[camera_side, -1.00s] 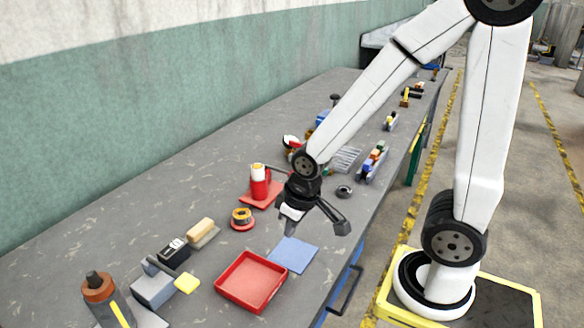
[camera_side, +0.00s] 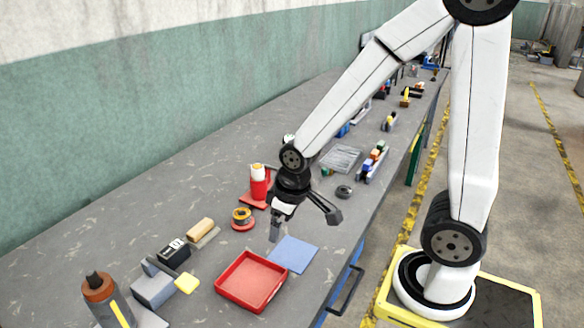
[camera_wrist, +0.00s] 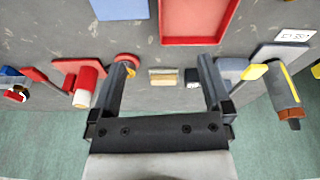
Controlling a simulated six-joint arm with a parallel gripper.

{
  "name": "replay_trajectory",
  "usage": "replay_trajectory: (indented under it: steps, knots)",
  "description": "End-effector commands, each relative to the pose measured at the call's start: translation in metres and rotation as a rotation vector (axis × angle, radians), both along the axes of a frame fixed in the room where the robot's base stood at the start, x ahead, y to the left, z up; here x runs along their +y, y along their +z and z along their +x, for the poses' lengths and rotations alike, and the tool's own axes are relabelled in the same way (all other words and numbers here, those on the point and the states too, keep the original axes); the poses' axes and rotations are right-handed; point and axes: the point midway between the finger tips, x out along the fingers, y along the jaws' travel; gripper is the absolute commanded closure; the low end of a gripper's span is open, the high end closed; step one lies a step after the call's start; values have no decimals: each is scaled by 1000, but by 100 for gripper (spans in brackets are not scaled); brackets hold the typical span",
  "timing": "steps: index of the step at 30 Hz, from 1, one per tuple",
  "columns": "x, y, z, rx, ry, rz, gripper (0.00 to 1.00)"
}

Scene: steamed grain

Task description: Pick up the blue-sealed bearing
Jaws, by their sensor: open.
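A small dark ring (camera_side: 344,192) lies on the workbench, right of my gripper in the side view. It looks like a bearing, but I cannot make out a blue seal on it. I cannot find this ring in the wrist view. My gripper (camera_side: 305,226) is open and empty above the bench, near the blue mat (camera_side: 293,254). In the wrist view my gripper (camera_wrist: 162,68) has its two fingers wide apart, with nothing held between them.
A red tray (camera_side: 222,287) lies in front of the blue mat. A red-based tape roll (camera_side: 242,218), a red cylinder (camera_side: 259,185) and a wooden-topped brush (camera_side: 200,231) stand to the left. A wire rack (camera_side: 341,157) and colored blocks (camera_side: 374,158) lie further back.

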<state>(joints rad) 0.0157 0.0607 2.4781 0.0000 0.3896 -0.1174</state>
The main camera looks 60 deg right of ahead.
Motion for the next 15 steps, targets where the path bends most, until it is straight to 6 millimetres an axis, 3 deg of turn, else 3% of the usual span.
replay_trajectory:
  steps: [15]
  knots:
    - [-42,-13,115,112,568,-98,0]
